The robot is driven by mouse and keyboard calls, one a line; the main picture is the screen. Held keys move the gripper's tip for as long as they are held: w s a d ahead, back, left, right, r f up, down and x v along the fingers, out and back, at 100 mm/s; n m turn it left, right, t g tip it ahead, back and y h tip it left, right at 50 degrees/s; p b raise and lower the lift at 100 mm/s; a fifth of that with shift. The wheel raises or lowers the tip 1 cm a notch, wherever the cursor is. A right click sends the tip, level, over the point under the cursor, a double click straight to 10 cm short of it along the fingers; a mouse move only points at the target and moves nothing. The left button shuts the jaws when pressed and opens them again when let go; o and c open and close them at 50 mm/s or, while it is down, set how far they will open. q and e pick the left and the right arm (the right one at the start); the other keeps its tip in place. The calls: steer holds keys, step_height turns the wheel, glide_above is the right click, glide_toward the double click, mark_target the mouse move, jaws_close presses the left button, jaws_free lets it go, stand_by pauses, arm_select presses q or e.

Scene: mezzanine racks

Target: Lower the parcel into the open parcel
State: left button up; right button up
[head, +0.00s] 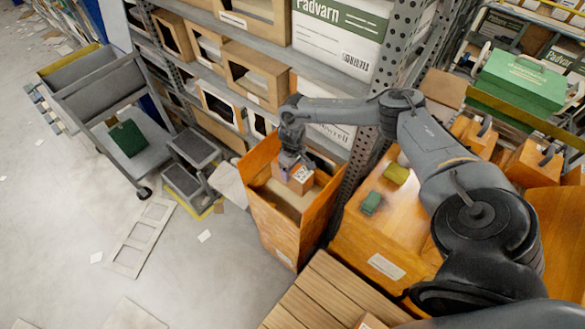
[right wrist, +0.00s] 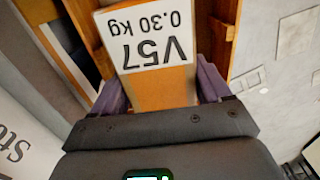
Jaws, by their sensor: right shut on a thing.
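The parcel (head: 298,178) is a small orange-brown box with a white label. In the right wrist view its label (right wrist: 145,38) reads V57, 0.30 kg, upside down. My right gripper (head: 289,168) is shut on it, with purple fingers on both sides of the box in the right wrist view (right wrist: 165,88). The open parcel (head: 270,228) is a tall orange box with raised flaps on the floor in front of the rack. The held parcel shows within its opening; its exact depth against the rim I cannot tell. My left gripper is not in view.
A metal rack (head: 345,72) with boxes stands close behind the open parcel. A wooden table (head: 375,235) with a green block (head: 371,202) and a yellow one (head: 396,173) is to its right. A step stool (head: 183,180) and cart (head: 150,150) are left. Floor front-left is mostly clear.

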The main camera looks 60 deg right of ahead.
step_height(320, 180, down, 9)
steer(key=b, duration=0.3)
steer(key=shift+b, duration=0.4)
steer(key=shift+f+b, duration=0.45)
steer(key=shift+f, duration=0.35)
steer(key=o, duration=1.2)
steer(key=shift+o, duration=0.2)
